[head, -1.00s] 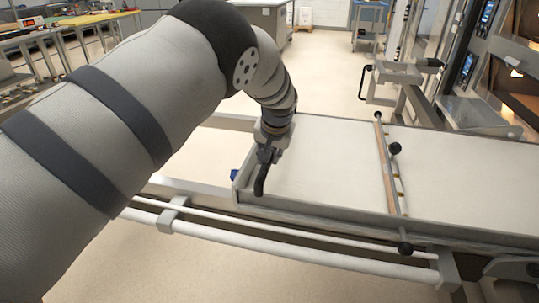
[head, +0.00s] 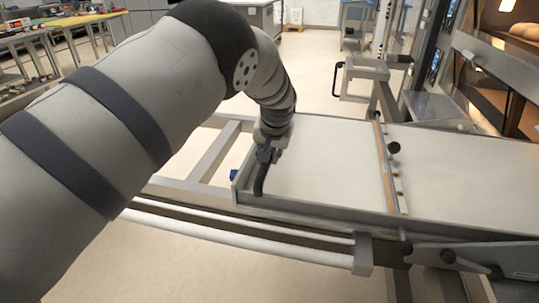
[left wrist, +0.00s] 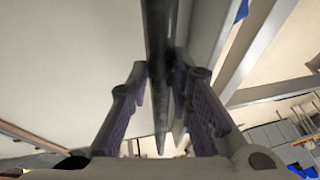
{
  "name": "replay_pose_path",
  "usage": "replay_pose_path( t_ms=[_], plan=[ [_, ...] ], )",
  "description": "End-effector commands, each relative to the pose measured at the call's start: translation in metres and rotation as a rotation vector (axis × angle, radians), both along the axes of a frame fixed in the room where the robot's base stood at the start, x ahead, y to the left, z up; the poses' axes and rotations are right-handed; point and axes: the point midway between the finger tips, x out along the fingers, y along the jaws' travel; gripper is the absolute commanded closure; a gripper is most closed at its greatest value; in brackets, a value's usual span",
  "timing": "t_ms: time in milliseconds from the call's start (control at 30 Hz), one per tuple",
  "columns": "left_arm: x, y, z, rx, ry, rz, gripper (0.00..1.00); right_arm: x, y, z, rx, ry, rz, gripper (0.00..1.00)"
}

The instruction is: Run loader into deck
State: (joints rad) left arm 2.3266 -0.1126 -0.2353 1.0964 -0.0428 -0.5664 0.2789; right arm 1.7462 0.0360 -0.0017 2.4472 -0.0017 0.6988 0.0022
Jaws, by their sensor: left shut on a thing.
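The loader (head: 320,165) is a long, pale flat bed with a grey metal rim. It lies on a grey rail frame (head: 250,237) and runs toward the right edge of the head view. My left gripper (head: 264,158) is at the bed's near left end, shut on its dark handle (head: 259,182). In the left wrist view the dark handle bar (left wrist: 158,30) passes between the two fingers (left wrist: 160,88). The deck oven (head: 505,95) stands at the upper right, with lit openings. The loader's far end is out of view. My right gripper is not in view.
A crossbar (head: 388,160) with dark knobs spans the bed. A grey bracket with a black handle (head: 337,80) stands behind the loader. Work tables (head: 60,32) stand at the back left. The floor (head: 320,60) behind the loader is mostly clear.

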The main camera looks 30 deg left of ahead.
Motion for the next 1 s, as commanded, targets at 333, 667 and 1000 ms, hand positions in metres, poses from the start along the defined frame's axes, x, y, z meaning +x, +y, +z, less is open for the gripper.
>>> replay_pose_path(
  t_ms=[333, 667, 1000],
  plan=[
    [-0.001, -0.002, -0.002, -0.004, 0.004, 0.000, 1.00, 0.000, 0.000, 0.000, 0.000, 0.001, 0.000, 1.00],
    [-0.001, -0.002, -0.002, -0.005, 0.003, -0.001, 0.60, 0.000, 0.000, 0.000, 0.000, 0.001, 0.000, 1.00],
    [-0.002, -0.002, 0.008, -0.001, -0.001, -0.001, 0.60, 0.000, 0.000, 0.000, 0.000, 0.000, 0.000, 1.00]
  ],
)
